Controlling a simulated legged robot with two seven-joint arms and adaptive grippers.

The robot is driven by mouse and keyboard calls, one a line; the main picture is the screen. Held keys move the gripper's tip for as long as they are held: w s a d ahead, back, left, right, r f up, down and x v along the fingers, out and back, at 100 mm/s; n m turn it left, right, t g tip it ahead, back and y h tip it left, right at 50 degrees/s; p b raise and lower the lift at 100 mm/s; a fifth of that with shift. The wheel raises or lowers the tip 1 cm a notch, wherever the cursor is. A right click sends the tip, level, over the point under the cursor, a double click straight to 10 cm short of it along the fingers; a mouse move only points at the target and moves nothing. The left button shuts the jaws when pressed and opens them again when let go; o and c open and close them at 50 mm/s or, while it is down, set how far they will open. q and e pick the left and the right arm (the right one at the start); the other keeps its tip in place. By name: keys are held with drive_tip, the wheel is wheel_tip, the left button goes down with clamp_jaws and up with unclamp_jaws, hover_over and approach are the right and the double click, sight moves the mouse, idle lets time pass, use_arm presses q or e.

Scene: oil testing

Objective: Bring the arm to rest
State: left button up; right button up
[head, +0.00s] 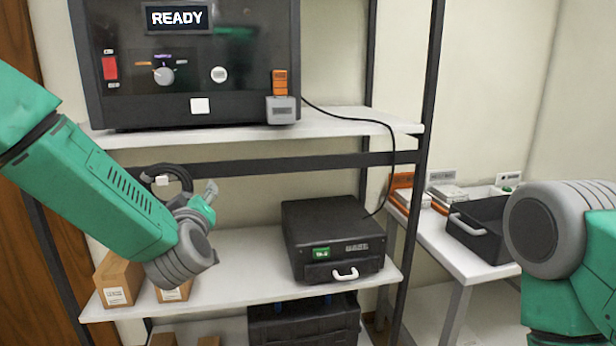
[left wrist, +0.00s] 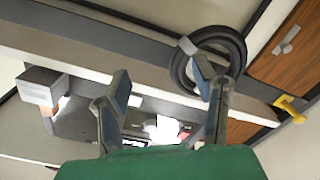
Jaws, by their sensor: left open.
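My left arm comes in from the left in the head view. Its gripper (head: 203,199) is in front of the shelf rack, between the upper and middle shelves, partly hidden behind its own wrist. In the left wrist view the left gripper (left wrist: 160,90) has its two fingers spread apart, with nothing between them. A coiled black cable (head: 166,178) hangs just left of the gripper in the head view; it also shows behind the right finger in the left wrist view (left wrist: 181,70). My right arm shows at the right edge of the head view, but its gripper is out of the picture.
A black tester (head: 240,60) reading READY stands on the upper shelf (head: 350,122). A black box (head: 333,235) with a white handle sits on the middle shelf (head: 235,290), with cardboard boxes (head: 117,282) at left. A side table (head: 470,265) holds a black tray (head: 480,228).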

use_arm(q)
drive_tip(key=s+f+m+g+h, duration=0.1)
drive_tip(key=s+f+m+g, duration=0.15)
drive_tip(key=s+f, duration=0.5)
drive_tip(key=s+f+m+g+h, duration=0.2)
drive_tip(key=s+f+g, duration=0.15)
drive_tip(key=f, duration=0.75)
drive_tip(key=s+f+m+g+h, duration=0.1)
drive_tip(key=s+f+m+g, duration=0.1)
drive_tip(key=s+f, duration=0.6)
drive_tip(key=s+a+f+m+g, duration=0.1)
drive_tip(key=s+f+g, duration=0.3)
drive_tip(key=s, duration=0.9)
drive_tip(key=s+a+f+m+g, duration=0.2)
drive_tip(key=s+f, duration=0.6)
drive_tip(key=s, duration=0.5)
drive_tip(key=a+g, duration=0.1)
drive_tip(key=g, duration=0.1)
drive_tip(key=shift+s+a+f+g, duration=0.2)
drive_tip(key=shift+s+f+g, duration=0.1)
drive_tip(key=shift+f, duration=0.05)
drive_tip(key=shift+w+m, duration=0.15)
drive_tip(key=shift+m, duration=0.1)
